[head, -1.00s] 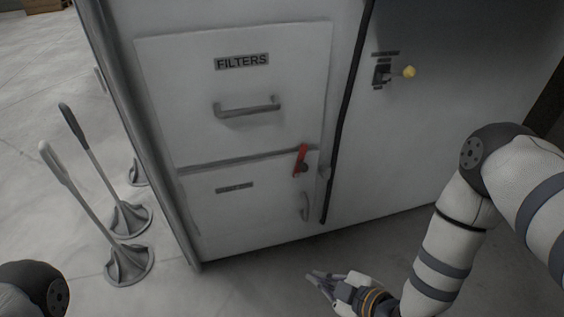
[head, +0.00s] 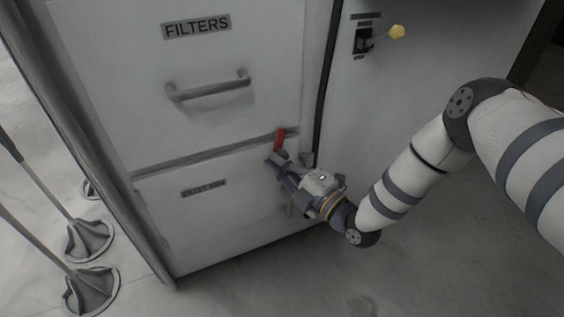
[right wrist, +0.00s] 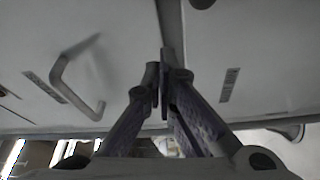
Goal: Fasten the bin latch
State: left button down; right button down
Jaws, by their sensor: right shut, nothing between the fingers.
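The red bin latch (head: 280,138) is on the right side of the cabinet front, at the seam above the dust bin door (head: 215,220). Its red lever points up, leaning slightly right. My right gripper (head: 272,164) is just below the lever, close in front of the door, and partly covers the latch's lower end. I cannot tell whether it touches the latch. In the right wrist view its fingers (right wrist: 160,85) are shut together with nothing between them. The latch is not clearly visible there. My left gripper is out of view.
Above the bin door is the FILTERS door (head: 195,60) with a bar handle (head: 210,88). A yellow-knobbed lever (head: 397,32) sticks out from the right panel. Plungers (head: 88,240) stand on the floor at left.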

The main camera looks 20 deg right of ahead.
aim_at(277, 145)
jog(key=w+b, duration=0.1)
jog(key=w, duration=0.1)
jog(key=w+b, duration=0.1)
jog(key=w, duration=0.3)
jog(key=shift+w+d+f+b, duration=0.2)
jog(key=shift+w+d+b, duration=0.05)
jog(key=shift+d+b, duration=0.15)
jog(key=shift+d, duration=0.35)
jog(key=shift+d, duration=0.1)
jog(key=shift+d+m, duration=0.2)
jog(key=shift+m, duration=0.2)
